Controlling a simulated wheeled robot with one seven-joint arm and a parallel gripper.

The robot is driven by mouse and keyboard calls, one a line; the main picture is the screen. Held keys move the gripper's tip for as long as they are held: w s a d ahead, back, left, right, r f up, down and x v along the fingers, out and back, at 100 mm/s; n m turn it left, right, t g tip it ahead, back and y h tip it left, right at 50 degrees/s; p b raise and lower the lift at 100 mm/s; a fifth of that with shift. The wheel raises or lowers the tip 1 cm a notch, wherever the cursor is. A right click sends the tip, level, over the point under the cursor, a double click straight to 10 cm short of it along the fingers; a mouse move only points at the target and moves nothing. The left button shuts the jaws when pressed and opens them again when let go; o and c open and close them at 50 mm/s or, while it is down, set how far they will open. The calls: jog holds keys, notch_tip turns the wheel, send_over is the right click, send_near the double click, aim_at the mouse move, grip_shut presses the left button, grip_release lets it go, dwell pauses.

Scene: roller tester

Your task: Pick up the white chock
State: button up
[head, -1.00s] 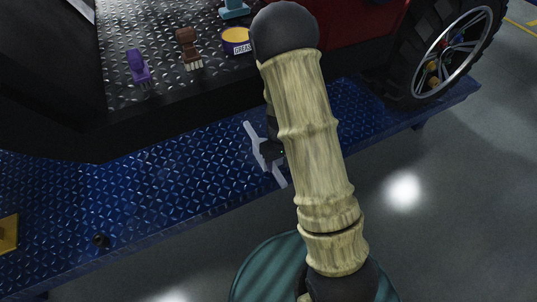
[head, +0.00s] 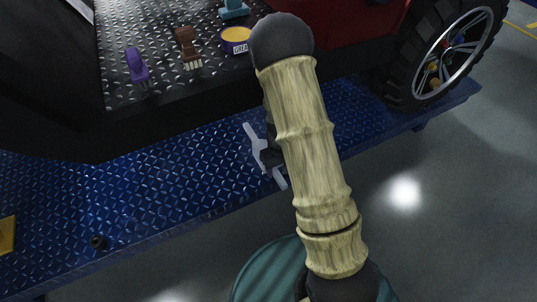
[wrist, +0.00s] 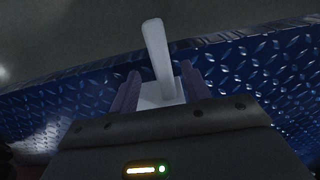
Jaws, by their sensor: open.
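The white chock (wrist: 160,62) shows in the wrist view as a pale upright bar rising from a wider white base. It stands by the blue diamond-plate platform (wrist: 235,70). My gripper (wrist: 160,72) has its two purple-grey fingers apart, one on each side of the chock's base, with the chock between them. I cannot tell whether either finger touches it. In the head view, pale parts at the end of my arm (head: 264,158) show beside the platform's front edge. My arm covers part of that spot, and I cannot separate chock from fingers there.
A black tread-plate deck above the platform holds a purple brush (head: 137,66), a brown brush (head: 187,48) and a yellow grease tin (head: 235,40). A large wheel (head: 445,55) stands at the right. A small dark knob (head: 97,242) sits lower left.

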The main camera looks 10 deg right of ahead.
aim_at(278, 173)
notch_tip(278, 173, down, 5)
jog(key=b, duration=0.3)
jog(key=shift+s+a+f, duration=0.1)
jog(key=shift+a, duration=0.05)
grip_shut()
dwell(0.3)
